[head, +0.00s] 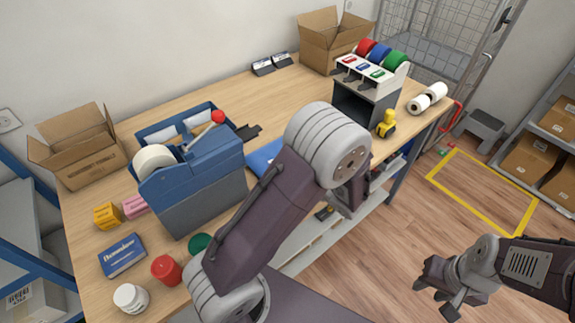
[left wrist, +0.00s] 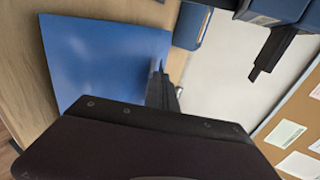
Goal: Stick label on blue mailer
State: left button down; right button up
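The blue mailer (head: 262,157) lies flat on the table, mostly hidden behind my left arm in the head view. It shows more fully as a blue sheet in the left wrist view (left wrist: 100,62). My left gripper (left wrist: 160,75) is over the mailer's edge in that view, its fingers close together. No label shows between them. It is hidden by the arm in the head view. The blue label dispenser (head: 200,180) has a white roll (head: 154,160) and a red-knobbed lever. My right gripper (head: 434,298) is open and empty, low at the right, away from the table.
Open cardboard boxes stand at the back left (head: 85,150) and back right (head: 330,40). A tape stand (head: 370,85) with coloured rolls is at the right of the table.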

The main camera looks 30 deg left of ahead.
pick_arm(q)
jog(key=shift+f, duration=0.45)
jog(key=shift+r, duration=0.1)
pick_arm(e)
jog(key=shift+f, duration=0.4)
pick_arm(q)
jog(key=c, duration=1.6)
grip_release()
jog(key=shift+c, duration=0.2)
